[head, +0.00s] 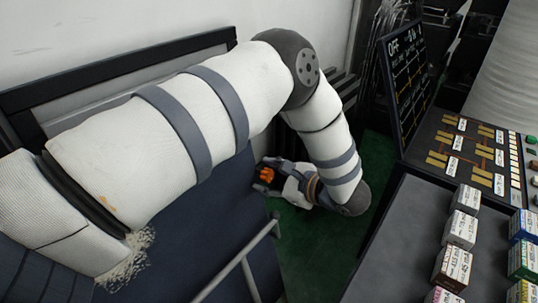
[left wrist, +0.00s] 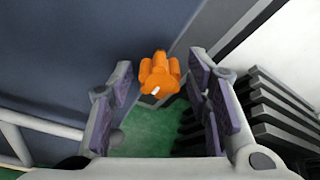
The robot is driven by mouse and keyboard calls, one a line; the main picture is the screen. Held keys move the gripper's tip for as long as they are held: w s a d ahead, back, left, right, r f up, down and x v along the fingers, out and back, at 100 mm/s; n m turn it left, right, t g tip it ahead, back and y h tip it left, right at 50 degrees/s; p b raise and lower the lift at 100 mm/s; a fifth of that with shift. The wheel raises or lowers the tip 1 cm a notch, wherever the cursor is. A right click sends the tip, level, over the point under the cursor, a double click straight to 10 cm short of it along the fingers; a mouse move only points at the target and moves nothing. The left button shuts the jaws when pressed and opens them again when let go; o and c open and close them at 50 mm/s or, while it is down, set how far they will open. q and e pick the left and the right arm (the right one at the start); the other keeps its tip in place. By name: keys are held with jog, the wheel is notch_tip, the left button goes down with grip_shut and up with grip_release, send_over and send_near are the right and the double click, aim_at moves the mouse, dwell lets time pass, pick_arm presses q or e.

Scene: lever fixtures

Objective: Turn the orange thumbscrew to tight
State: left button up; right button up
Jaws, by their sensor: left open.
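The orange thumbscrew (left wrist: 159,73) shows in the left wrist view as a lobed knob with a small white mark on its lower part. It sits by the edge of a dark blue panel (left wrist: 60,60). My left gripper (left wrist: 160,90) is open, with one finger pad to each side of the knob; I cannot tell whether either pad touches it. In the head view the thumbscrew (head: 266,174) shows small and orange at the tip of my left gripper (head: 272,176), partly hidden by the gripper. My right gripper is not in view.
A grey rail (head: 240,262) runs in front of the blue panel. Dark ribbed slats (left wrist: 275,115) stand close on the right in the left wrist view. A dark table (head: 400,230) with several small boxes and a chalkboard (head: 408,80) are at the right.

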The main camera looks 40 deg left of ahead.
pick_arm(q)
jog(key=v, duration=1.2)
